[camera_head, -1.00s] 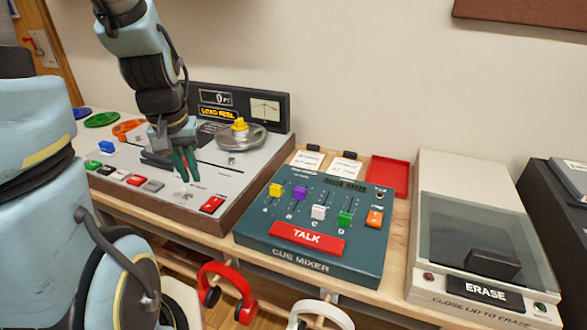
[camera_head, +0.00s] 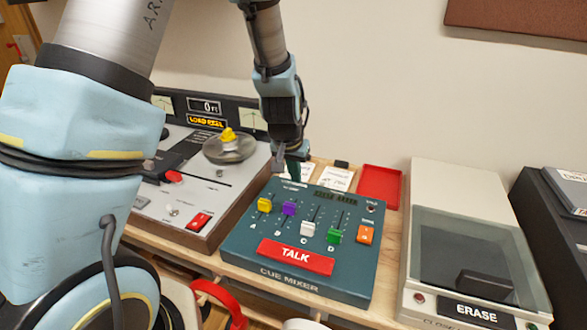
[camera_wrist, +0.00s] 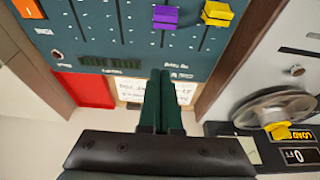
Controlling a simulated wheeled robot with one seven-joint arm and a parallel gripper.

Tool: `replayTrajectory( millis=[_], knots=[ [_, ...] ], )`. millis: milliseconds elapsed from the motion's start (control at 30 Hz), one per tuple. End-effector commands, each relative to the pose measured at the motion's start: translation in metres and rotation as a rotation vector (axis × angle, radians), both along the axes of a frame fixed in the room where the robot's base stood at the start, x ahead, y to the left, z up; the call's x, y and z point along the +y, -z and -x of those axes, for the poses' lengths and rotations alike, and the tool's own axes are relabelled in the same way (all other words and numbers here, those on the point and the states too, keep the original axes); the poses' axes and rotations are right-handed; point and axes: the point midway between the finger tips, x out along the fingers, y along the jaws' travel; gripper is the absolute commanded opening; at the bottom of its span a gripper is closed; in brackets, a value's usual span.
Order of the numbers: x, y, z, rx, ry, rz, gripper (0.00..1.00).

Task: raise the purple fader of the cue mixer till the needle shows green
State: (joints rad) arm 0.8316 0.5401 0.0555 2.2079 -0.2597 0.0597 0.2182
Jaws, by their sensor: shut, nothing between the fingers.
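The teal cue mixer (camera_head: 237,243) stands on the wooden bench. Its purple fader (camera_head: 288,209) sits between the yellow fader (camera_head: 265,205) and the lower white fader (camera_head: 307,229). My gripper (camera_head: 292,176) is shut and empty, over the mixer's back edge behind the purple fader. In the wrist view the green fingertips (camera_wrist: 161,75) lie together, apart from the purple fader (camera_wrist: 170,17), with bare slot between them in the picture. A needle meter (camera_head: 250,120) shows partly behind my arm; its reading is too small to tell.
The tape machine (camera_head: 228,193) with a metal reel stands left of the mixer. The green fader (camera_head: 334,236) and orange button (camera_head: 366,234) are at the mixer's right. A red tray (camera_head: 380,187) lies behind, and the lidded ERASE box (camera_head: 420,180) stands right.

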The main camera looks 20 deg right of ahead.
Motion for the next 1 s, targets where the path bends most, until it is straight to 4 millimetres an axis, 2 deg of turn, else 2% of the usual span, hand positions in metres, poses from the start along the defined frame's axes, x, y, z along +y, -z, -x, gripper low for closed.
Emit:
replayTrajectory(
  millis=[100,367,400,600,1000],
  knots=[
    [-0.004,0.02,-0.005,0.004,-0.001,-0.003,0.0],
    [-0.012,0.057,-0.014,0.004,-0.003,-0.002,0.0],
    [-0.005,0.052,-0.006,0.004,-0.002,-0.002,0.0],
    [0.01,0.053,0.011,0.002,-0.001,0.0,0.0],
    [0.015,0.055,0.016,0.001,0.0,0.001,0.0]
  ],
)
